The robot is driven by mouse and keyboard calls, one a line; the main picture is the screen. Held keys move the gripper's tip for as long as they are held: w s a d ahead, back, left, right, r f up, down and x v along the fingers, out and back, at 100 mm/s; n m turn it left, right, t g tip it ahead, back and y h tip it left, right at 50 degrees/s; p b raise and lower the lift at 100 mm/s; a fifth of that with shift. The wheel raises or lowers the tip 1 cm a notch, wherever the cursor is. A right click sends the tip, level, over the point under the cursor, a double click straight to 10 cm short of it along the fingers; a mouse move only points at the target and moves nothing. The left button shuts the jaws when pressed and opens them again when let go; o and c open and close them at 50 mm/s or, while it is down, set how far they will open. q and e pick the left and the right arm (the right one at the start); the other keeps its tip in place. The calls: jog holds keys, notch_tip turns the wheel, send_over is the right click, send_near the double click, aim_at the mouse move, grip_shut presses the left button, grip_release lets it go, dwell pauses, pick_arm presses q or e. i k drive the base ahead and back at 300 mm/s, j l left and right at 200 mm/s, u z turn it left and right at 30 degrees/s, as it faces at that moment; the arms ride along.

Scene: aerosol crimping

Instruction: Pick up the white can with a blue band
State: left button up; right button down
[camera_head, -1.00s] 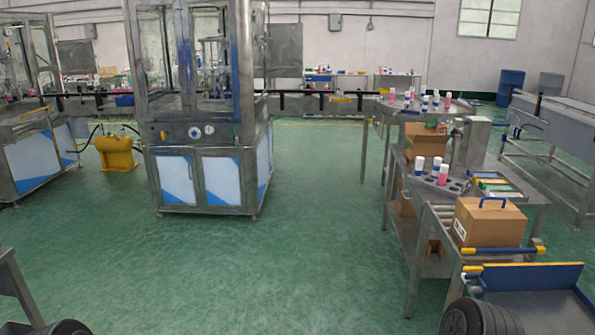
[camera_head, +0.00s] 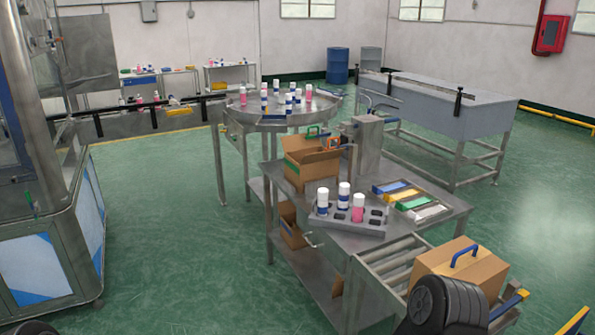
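Two white cans with blue bands stand upright in a grey holder (camera_head: 350,230) on the metal table. One white can with a blue band (camera_head: 322,202) is at the holder's left, and another white can with a blue band (camera_head: 344,195) is just behind and right of it. A pink can with a white cap (camera_head: 358,208) stands beside them. More white, blue and pink cans stand on the round table (camera_head: 270,118) farther back, too small to tell apart well. Neither gripper shows; only dark rounded parts of my arms appear at the bottom edge.
An open cardboard box (camera_head: 312,165) stands behind the holder. Coloured trays (camera_head: 402,193) lie to its right. A roller conveyor (camera_head: 385,265) and a closed carton with a blue handle (camera_head: 458,270) are in front. Green floor (camera_head: 180,250) is clear between the machine cabinet (camera_head: 50,240) and the table.

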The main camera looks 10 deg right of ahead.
aim_at(322, 192)
jog(key=i+j+z, duration=0.2)
jog(key=i+z, duration=0.25)
jog(key=i+j+z, duration=0.25)
jog(key=z, duration=0.2)
jog(key=i+j+z, duration=0.25)
jog(key=j+z, duration=0.2)
jog(key=i+j+z, duration=0.2)
jog(key=j+z, duration=0.75)
jog(key=j, duration=0.15)
jog(key=i+j+z, duration=0.2)
jog(key=j, duration=0.45)
jog(key=k, duration=0.1)
